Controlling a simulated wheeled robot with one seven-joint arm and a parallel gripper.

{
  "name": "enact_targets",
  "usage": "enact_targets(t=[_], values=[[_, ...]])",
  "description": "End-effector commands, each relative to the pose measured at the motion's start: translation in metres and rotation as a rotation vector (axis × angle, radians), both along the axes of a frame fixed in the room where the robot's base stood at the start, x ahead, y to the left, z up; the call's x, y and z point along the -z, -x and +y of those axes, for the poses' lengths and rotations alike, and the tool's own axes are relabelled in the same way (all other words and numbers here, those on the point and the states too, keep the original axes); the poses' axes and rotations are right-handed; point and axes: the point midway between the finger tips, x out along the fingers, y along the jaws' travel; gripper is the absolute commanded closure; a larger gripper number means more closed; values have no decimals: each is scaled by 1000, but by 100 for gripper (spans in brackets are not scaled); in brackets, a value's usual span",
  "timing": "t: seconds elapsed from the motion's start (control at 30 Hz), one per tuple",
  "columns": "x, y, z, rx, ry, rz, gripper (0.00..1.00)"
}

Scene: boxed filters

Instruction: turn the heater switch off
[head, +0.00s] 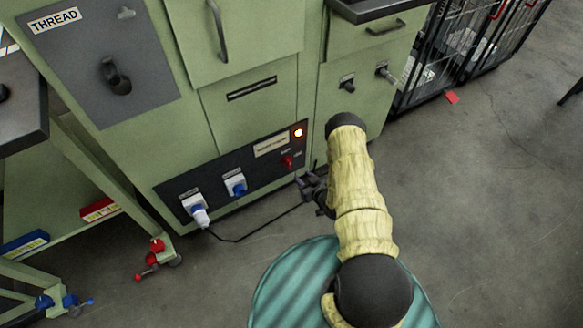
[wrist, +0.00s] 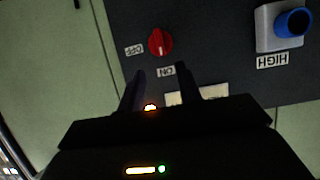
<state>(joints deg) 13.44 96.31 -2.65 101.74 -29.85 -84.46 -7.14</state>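The red heater switch (head: 287,161) is a rotary knob on the dark lower panel (head: 249,178) of the green cabinet. In the wrist view the red knob (wrist: 160,42) appears upside down, with an OFF label (wrist: 134,50) to its left and an ON label (wrist: 166,72) below it. Its grip looks roughly vertical, in line with ON. An indicator lamp (head: 298,132) above it glows; its glow (wrist: 150,107) also shows between my fingers. My gripper (head: 303,184) is in front of the panel's right end. In the wrist view its fingers (wrist: 160,78) are apart and empty, short of the knob.
A blue socket (head: 235,184) and a plugged-in socket (head: 196,207) with a black cable sit left of the switch. The blue socket labelled HIGH (wrist: 292,24) shows in the wrist view.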

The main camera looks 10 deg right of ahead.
Motion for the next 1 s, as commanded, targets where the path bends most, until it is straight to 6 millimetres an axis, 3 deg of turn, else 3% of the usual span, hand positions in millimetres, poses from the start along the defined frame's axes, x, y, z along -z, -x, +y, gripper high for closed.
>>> enact_targets(t=[0.53, 0.7, 0.97, 1.0], values=[[38, -82, 27, 0, 0, -2, 65], [41, -92, 29, 3, -1, 0, 65], [40, -92, 32, -2, 0, 1, 65], [40, -92, 32, -3, -1, 1, 73]])
